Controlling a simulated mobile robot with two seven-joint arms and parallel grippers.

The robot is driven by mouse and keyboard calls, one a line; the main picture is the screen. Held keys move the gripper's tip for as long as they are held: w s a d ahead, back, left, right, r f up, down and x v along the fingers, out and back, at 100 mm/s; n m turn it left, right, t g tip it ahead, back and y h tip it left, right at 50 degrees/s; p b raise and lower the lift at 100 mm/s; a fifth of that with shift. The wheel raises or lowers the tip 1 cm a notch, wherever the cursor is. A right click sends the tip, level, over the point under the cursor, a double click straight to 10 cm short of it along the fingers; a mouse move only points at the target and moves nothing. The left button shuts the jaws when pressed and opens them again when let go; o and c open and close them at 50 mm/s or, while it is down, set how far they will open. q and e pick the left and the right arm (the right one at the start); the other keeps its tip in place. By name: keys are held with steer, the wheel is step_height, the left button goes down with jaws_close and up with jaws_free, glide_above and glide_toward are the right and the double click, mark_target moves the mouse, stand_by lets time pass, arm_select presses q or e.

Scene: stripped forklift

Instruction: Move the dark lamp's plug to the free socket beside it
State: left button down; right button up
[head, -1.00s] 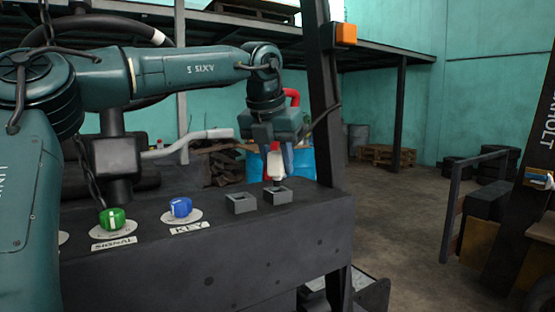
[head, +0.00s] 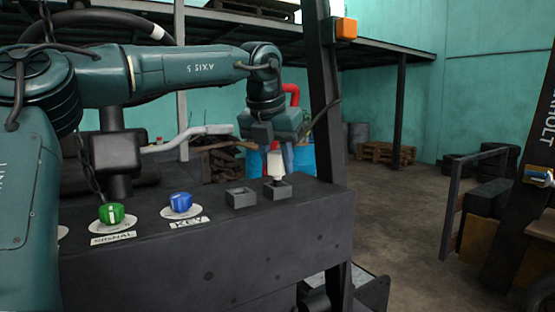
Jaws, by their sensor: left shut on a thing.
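An orange lamp (head: 344,29), not visibly lit, sits on the dark post. Two grey square sockets stand side by side on the dark panel (head: 210,262). The left socket (head: 240,197) is empty. My left gripper (head: 276,153) points down over the right socket (head: 281,191) and is shut on a pale plug (head: 276,164). The plug is upright, its dark lower end at the right socket's opening; how deep it sits I cannot tell. A dark cable (head: 322,115) runs between the gripper area and the post. My right gripper is not in view.
A green SIGNAL knob (head: 111,213) and a blue KEY knob (head: 180,202) stand on the panel left of the sockets. The post (head: 325,110) rises close to the right of my gripper. Blue and red items stand behind.

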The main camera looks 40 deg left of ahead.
arm_select(q)
steer(key=shift+f+b, duration=0.65)
steer(key=shift+f, duration=0.2)
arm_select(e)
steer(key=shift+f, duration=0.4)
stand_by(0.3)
arm_select(q)
steer(key=c, duration=1)
jaws_free()
steer(key=v, duration=1.3)
steer(key=shift+r, duration=0.15)
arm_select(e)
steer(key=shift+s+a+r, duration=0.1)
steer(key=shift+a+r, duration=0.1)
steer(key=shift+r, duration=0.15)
